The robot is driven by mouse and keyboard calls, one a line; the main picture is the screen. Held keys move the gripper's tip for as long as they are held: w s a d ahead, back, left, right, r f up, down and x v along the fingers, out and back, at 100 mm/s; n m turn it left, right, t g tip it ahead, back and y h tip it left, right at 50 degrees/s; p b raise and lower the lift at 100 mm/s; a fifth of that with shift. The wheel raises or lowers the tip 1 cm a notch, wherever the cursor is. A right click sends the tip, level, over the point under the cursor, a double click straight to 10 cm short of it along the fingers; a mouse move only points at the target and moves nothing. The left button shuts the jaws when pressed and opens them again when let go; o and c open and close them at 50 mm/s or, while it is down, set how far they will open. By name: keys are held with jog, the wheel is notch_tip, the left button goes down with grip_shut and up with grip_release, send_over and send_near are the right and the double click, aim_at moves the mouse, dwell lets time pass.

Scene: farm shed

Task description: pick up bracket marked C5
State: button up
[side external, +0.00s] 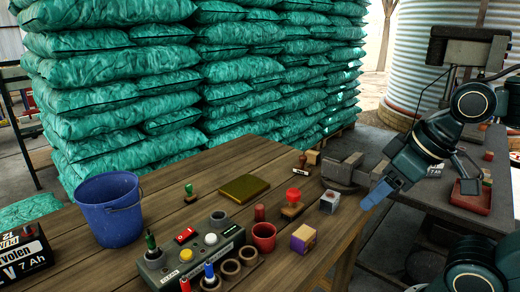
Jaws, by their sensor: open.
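I cannot make out a bracket marked C5; no marking that reads C5 is legible in the side external view. My gripper (376,196) hangs at the right end of the wooden table, pointing down and left, with a blue tip. It is open, and I see nothing held in it. A small grey-white block (330,201) with a blurred mark stands on the table to the left of the gripper. A grey vise-like metal piece (345,170) sits behind the gripper tip.
On the wooden table (130,260) are a blue bucket (108,210), a grey button box (190,258), a red cup (263,237), a red-topped stamp (292,203), a purple-and-tan block (303,239) and a dark yellow book (243,188).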

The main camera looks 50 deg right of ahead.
jog(key=shift+w, duration=0.1)
jog(key=n+g, duration=0.6)
jog(key=n, duration=1.3)
send_over(330, 196)
notch_tip(330, 196, down, 7)
jog(key=shift+f, duration=0.15)
jog(key=shift+d, duration=0.1)
jog(key=shift+f, duration=4.3)
jog(key=shift+f, duration=0.1)
